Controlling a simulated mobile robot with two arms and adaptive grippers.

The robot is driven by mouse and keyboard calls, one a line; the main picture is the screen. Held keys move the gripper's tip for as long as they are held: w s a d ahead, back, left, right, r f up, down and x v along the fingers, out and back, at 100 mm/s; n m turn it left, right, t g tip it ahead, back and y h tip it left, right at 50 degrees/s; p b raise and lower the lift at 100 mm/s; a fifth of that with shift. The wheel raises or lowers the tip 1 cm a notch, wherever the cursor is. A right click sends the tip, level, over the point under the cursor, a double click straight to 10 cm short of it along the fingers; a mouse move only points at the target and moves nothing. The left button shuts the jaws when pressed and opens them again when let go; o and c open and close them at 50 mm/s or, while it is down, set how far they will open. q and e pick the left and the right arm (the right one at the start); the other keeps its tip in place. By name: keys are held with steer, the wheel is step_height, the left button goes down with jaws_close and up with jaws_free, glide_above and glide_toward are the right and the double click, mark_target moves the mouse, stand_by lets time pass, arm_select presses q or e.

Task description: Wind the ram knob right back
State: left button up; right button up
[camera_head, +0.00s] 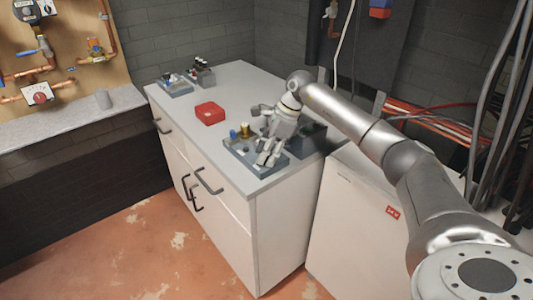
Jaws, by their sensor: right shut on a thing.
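My right arm reaches in from the right, and my right gripper (266,160) is low over a grey tray (245,161) near the front right corner of the white cabinet top. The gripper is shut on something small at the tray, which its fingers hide. I cannot make out the ram knob itself; it may be what the fingers cover. A brass-coloured fitting (245,130) and a small blue part (233,134) stand in the same tray, left of the gripper. My left gripper is not in view.
A red box (210,113) sits on the cabinet top left of the tray. A second tray (175,86) and a holder with dark-topped bottles (201,74) stand farther back. Cables hang at the right.

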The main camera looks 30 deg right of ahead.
stand_by(0.3)
steer(key=o, duration=1)
steer(key=v, duration=1.2)
